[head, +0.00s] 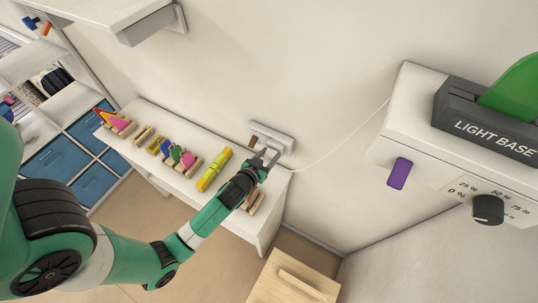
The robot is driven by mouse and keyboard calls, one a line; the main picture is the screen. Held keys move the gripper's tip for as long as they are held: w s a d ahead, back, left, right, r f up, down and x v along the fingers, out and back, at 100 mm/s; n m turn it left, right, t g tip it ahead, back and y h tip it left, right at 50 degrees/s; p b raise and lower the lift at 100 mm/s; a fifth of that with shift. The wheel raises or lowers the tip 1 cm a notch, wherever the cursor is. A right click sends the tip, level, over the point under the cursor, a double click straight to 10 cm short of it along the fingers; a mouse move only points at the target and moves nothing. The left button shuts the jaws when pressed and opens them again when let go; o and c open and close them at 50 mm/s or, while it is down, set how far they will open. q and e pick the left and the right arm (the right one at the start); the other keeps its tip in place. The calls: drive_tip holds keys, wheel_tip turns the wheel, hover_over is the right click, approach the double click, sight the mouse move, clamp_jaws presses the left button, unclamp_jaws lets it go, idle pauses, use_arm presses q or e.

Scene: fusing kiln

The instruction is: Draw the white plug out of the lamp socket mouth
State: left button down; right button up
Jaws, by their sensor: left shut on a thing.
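The lamp socket (285,137) is a pale grey block low on the wall, just above the back edge of the white bench. My left gripper (268,156) reaches up to its lower front and is shut on the white plug, which is mostly hidden between the fingers. A thin white cord (335,147) runs from beside the gripper up right to the light base (490,126). I cannot tell how deep the plug sits in the socket mouth. My right gripper is out of view.
A small brown piece (253,142) is at the socket's left end. A wooden cabinet (290,280) stands below right.

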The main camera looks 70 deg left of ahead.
use_arm(q)
drive_tip(key=shift+s+d, duration=0.4)
drive_tip(key=shift+s, duration=0.1)
idle(0.7)
drive_tip(key=shift+s+d, duration=0.8)
drive_tip(key=shift+s, duration=0.25)
drive_tip(key=shift+r, duration=0.1)
wheel_tip(320, 180, up, 6)
drive_tip(key=p, duration=0.5)
drive_tip(key=shift+s+d+p, duration=0.3)
drive_tip(key=shift+s+p, duration=0.05)
drive_tip(key=shift+r, duration=0.1)
